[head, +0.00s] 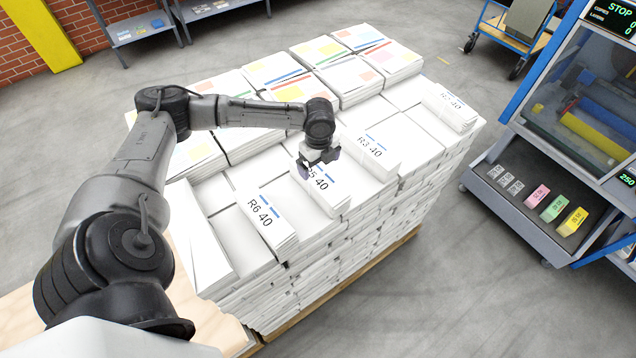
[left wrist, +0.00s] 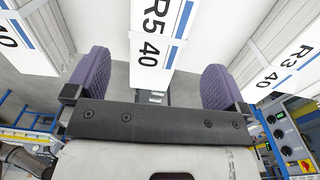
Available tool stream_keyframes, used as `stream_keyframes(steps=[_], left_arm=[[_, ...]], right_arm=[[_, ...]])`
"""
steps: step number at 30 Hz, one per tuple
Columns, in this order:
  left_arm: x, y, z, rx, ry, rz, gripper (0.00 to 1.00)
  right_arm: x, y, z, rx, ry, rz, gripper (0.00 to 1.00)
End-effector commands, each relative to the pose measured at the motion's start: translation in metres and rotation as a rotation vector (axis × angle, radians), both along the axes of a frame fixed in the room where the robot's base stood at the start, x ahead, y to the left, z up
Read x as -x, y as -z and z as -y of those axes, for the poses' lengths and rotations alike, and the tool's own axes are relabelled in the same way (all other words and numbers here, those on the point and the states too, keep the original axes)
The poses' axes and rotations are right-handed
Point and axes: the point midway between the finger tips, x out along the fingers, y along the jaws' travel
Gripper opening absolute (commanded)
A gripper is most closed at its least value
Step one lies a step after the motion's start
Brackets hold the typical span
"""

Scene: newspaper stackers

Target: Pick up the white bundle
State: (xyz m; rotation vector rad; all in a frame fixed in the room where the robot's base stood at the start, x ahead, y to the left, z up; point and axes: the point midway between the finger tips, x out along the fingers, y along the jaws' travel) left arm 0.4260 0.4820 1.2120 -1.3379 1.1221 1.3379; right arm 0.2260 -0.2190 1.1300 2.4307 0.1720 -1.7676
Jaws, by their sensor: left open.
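White bundles with printed labels lie on top of a large pallet stack (head: 350,235). The bundle marked R5 40 (head: 325,192) is directly by my left gripper (head: 318,166), which is open and empty. In the left wrist view, the R5 40 bundle (left wrist: 157,40) shows ahead, between the two purple-padded fingers of the left gripper (left wrist: 155,80). I cannot tell whether the fingers touch it. The R6 40 bundle (head: 268,220) lies to the left, and the R3 40 bundle (head: 371,155) to the right. Another labelled bundle (head: 452,106) lies farther right. My right gripper is out of view.
Colour-printed bundles (head: 375,62) cover the back of the stack. A machine with a shelf of coloured packs (head: 545,205) stands at right. A blue cart (head: 510,35) is at the back right and a grey shelf (head: 138,30) at the back left. The floor in front is clear.

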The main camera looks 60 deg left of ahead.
Motion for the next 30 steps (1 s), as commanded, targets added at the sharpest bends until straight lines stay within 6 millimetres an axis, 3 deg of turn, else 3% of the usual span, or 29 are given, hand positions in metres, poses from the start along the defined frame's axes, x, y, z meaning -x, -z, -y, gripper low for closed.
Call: stream_keyframes(steps=[6, 16, 24, 30], left_arm=[[0.0, 0.031, 0.001, 0.0, 0.001, -0.001, 1.0], [0.001, 0.049, 0.001, 0.0, 0.0, -0.001, 1.0], [0.003, 0.084, 0.0, -0.001, 0.001, -0.001, 1.0], [0.003, 0.095, 0.0, -0.001, 0.001, 0.0, 1.0]], right_arm=[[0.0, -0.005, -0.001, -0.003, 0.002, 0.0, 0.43], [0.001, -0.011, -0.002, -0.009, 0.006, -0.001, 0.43], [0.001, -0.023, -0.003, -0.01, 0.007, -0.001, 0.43], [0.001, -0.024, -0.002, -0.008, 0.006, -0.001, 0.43]])
